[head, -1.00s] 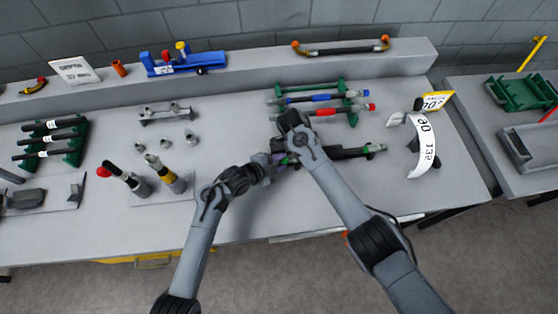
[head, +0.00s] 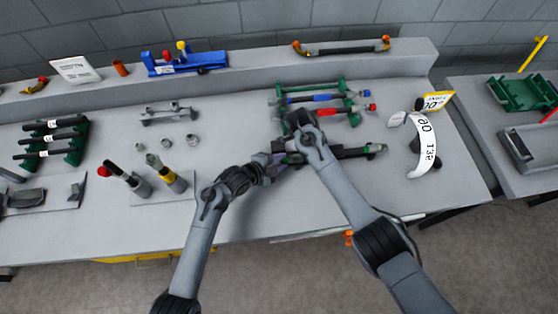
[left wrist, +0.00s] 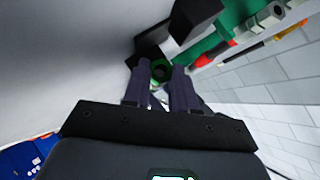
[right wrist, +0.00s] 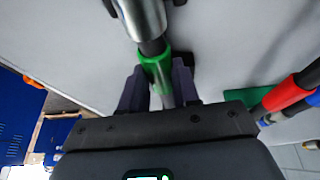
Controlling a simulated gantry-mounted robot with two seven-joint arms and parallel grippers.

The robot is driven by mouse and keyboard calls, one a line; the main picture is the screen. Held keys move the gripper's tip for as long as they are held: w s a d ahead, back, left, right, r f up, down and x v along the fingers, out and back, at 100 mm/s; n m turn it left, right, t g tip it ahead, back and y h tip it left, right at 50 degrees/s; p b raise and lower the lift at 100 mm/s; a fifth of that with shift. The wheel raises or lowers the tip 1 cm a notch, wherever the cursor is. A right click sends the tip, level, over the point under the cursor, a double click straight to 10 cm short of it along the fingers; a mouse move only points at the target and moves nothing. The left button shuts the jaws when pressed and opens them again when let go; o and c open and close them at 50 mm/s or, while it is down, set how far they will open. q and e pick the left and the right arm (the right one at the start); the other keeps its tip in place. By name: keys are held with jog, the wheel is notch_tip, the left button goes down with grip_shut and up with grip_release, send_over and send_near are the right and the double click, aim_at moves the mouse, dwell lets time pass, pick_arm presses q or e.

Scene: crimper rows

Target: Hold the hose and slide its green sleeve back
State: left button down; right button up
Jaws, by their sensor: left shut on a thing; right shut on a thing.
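In the left wrist view a green ring (left wrist: 160,70) shows between the dark fingers. My right gripper (head: 297,158) is beside it to the right. In the right wrist view its fingers are shut around the green sleeve (right wrist: 157,68), with a silver fitting (right wrist: 147,18) beyond. My right arm hides part of the hose in the head view.
A green rack (head: 310,87) with blue-marked and red-marked hoses stands just behind. A white curved label strip (head: 424,150) is to the right. Two upright tools, one with a yellow band (head: 170,177), stand at the left. The bench front between them and my left arm is clear.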

jog(key=shift+w+d, duration=0.2)
jog(key=shift+d, duration=0.85)
jog(key=shift+w+d, duration=0.15)
jog(key=shift+d, duration=0.85)
jog(key=o, duration=1)
jog(key=shift+o, duration=0.2)
jog(key=shift+r, duration=0.1)
jog(key=v, duration=1.1)
jog(key=shift+a+r, duration=0.15)
jog(key=shift+r, duration=0.25)
pick_arm(q)
jog(key=c, duration=0.8)
grip_release()
